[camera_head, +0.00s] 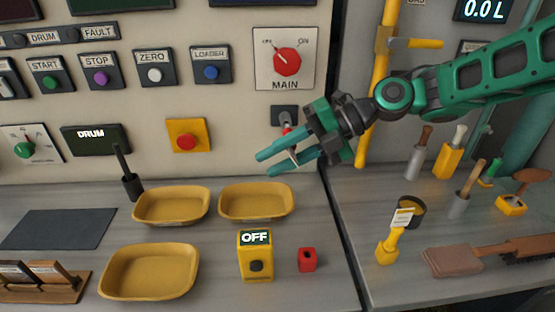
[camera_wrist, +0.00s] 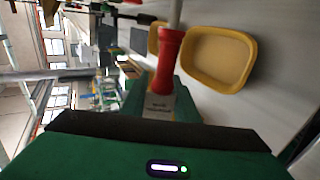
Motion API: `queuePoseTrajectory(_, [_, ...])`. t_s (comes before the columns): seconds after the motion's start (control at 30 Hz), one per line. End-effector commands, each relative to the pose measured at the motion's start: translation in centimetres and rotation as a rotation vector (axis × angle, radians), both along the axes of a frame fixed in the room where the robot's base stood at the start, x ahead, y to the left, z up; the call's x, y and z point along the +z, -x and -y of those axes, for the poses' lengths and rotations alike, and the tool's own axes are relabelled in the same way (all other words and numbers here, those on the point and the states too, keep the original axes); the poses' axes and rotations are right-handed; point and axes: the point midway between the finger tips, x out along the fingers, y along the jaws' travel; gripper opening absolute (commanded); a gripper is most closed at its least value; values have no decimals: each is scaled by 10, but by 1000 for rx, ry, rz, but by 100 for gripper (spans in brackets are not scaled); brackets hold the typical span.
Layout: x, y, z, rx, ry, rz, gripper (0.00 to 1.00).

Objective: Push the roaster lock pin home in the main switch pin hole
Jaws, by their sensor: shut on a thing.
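My gripper (camera_head: 278,162) is in front of the panel, below the MAIN switch (camera_head: 287,62), its green fingers pointing left. It is shut on the roaster lock pin, whose red handle (camera_wrist: 168,62) sits between the fingers in the wrist view. A pale shaft (camera_wrist: 175,14) runs from the handle to the top of that view, where its end is cut off. In the head view a bit of red (camera_head: 287,130) shows just below the dark block (camera_head: 284,114) under the switch. The hole itself is hidden, and I cannot tell whether the tip is in it. A small tag with print (camera_wrist: 159,107) is by the handle.
Yellow trays (camera_head: 256,201) lie on the counter below. A yellow OFF box (camera_head: 255,256) and a small red block (camera_head: 307,260) stand in front. A red button on a yellow plate (camera_head: 187,136) is left of my fingers. A yellow pipe (camera_head: 375,90) rises close to my wrist.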

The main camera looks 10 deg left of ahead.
Motion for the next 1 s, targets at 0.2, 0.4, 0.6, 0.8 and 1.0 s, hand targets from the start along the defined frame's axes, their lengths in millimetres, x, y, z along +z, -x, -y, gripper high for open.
queuePoseTrajectory(0.2, [0, -5, -1, 0, 0, 0, 1])
queuePoseTrajectory(0.4, [0, -9, -2, 1, 0, 0, 1])
queuePoseTrajectory(0.6, [0, -13, -3, 0, 0, 0, 1])
queuePoseTrajectory(0.8, [0, -17, -4, 0, 0, 0, 1])
queuePoseTrajectory(1.0, [0, -21, -5, -1, -1, -1, 1])
